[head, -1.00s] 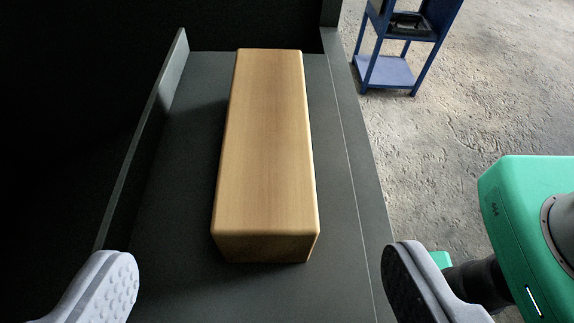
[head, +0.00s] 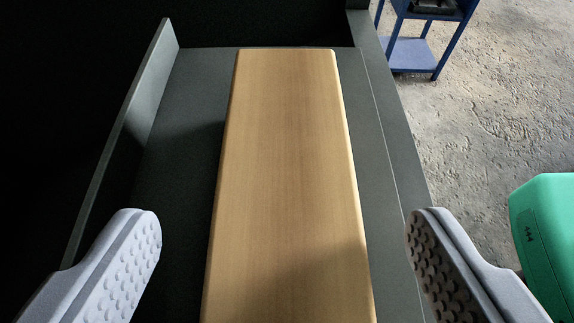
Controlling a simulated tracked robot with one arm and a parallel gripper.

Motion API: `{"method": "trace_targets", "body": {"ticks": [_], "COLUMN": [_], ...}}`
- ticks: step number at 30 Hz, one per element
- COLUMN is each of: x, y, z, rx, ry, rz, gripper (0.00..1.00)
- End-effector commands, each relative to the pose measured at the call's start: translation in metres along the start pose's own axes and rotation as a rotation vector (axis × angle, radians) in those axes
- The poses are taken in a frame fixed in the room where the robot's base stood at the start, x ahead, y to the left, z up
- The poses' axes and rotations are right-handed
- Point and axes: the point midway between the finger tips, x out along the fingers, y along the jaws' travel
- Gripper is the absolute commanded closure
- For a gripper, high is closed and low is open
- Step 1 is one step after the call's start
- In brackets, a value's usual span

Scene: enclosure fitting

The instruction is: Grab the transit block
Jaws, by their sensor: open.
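The transit block (head: 285,170) is a long, light-brown wooden block with rounded edges. It lies lengthwise away from me on a dark grey surface (head: 180,165), and its near end runs out of the bottom of the picture. My gripper (head: 284,245) is open, with one grey, studded finger on each side of the block. A shadow falls on the near right part of the block's top.
A thin upright grey wall (head: 125,130) runs along the left of the surface. A dark panel stands behind the block. Outside on the right are rough concrete floor (head: 480,125), a blue metal stand (head: 412,50) and a green rounded body (head: 548,235) at the right edge.

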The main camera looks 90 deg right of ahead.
Motion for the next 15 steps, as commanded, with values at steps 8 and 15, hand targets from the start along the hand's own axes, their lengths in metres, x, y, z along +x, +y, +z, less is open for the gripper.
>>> {"method": "trace_targets", "body": {"ticks": [8, 15], "x": [0.026, 0.05], "y": [0.001, 0.001], "z": [-0.004, -0.004], "rx": [-0.002, 0.0], "ry": [0.0, -0.001], "rz": [0.0, -0.003], "gripper": [0.25, 0.25]}}
